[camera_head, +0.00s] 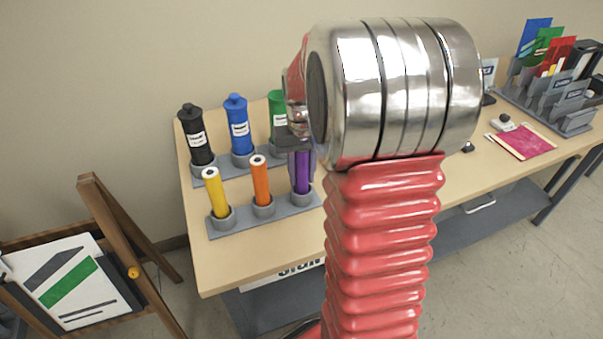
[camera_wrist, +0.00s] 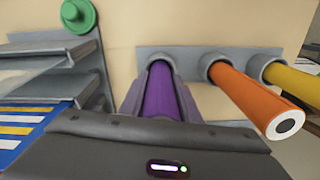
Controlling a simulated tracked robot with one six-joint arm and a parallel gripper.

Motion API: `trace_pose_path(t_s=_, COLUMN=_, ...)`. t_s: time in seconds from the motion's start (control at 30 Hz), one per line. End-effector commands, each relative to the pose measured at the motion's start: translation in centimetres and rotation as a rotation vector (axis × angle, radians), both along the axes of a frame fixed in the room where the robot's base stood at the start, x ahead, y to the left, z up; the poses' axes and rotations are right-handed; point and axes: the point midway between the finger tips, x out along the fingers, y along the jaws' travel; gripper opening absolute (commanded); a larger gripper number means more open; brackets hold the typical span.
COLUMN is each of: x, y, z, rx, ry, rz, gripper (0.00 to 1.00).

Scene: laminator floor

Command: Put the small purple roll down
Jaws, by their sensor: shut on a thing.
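The small purple roll (camera_head: 301,172) stands upright at the right end of the front rack (camera_head: 242,228), its lower end at the socket there. In the wrist view the purple roll (camera_wrist: 160,95) lies between the two grey fingers of my gripper (camera_wrist: 158,80), which is shut on it. In the head view my arm hides most of my gripper.
An orange roll (camera_head: 261,180) and a yellow roll (camera_head: 215,190) stand close by in the same rack. Black (camera_head: 195,135), blue (camera_head: 239,125) and green (camera_head: 279,118) larger rolls stand behind. A pink sheet (camera_head: 524,141) and a sorter (camera_head: 550,95) are at right.

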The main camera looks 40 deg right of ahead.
Motion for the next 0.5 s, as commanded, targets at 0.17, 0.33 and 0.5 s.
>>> trace_pose_path(t_s=0.17, x=0.01, y=0.02, z=-0.18, rx=0.000, ry=0.000, rz=0.000, gripper=0.32)
trace_pose_path(t_s=0.33, x=0.01, y=0.03, z=-0.17, rx=0.000, ry=0.000, rz=0.001, gripper=0.44)
trace_pose_path(t_s=0.5, x=0.02, y=0.04, z=-0.15, rx=0.000, ry=0.000, rz=0.001, gripper=0.48)
